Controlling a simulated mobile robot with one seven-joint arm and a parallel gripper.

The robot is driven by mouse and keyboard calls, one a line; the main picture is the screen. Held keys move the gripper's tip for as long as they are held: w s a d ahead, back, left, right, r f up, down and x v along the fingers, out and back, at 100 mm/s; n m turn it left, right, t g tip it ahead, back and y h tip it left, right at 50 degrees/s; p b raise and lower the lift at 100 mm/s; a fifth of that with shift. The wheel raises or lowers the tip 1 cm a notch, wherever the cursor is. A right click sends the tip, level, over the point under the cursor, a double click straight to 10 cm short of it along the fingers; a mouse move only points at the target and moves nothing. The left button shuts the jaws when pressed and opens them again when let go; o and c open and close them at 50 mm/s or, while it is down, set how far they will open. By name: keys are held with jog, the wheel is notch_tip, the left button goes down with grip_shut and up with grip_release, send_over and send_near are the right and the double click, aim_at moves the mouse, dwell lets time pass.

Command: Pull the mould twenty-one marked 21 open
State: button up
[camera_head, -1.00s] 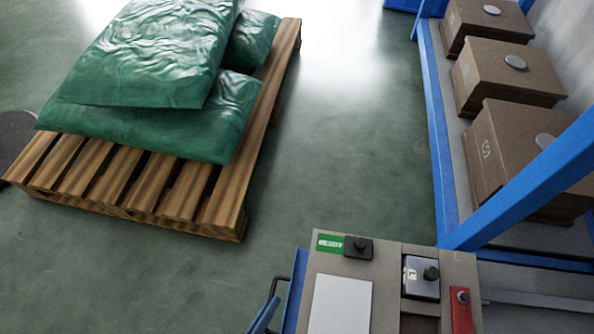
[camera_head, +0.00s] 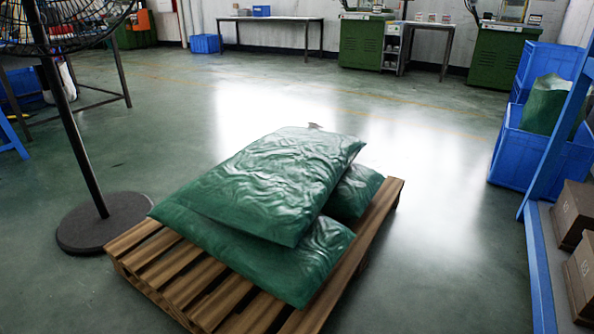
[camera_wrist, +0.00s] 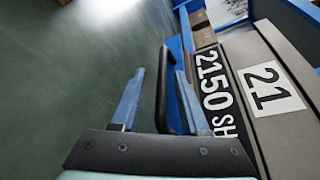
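In the wrist view, the mould marked 21 (camera_wrist: 290,125) is a grey block at the right, with a white "21" label. A black plate beside the label reads "2150 SH", partly cut off. A dark bar handle (camera_wrist: 163,100) stands out from the mould's left side. My gripper (camera_wrist: 159,72) is open, with one finger left of the handle bar and the other to its right. The bar lies between the fingers in the picture; I cannot tell whether they touch it. The head view shows neither the mould nor my gripper.
In the head view, a wooden pallet (camera_head: 225,300) bears green sacks (camera_head: 270,180). A black fan base (camera_head: 100,222) stands to its left. Blue crates (camera_head: 545,150) and a blue rack with boxes are at the right. Open floor (camera_head: 430,200) lies between pallet and rack.

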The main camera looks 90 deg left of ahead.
jog(key=shift+d, duration=0.1)
jog(key=p+v, duration=0.3)
jog(key=v, duration=1)
jog(key=shift+f, duration=0.1)
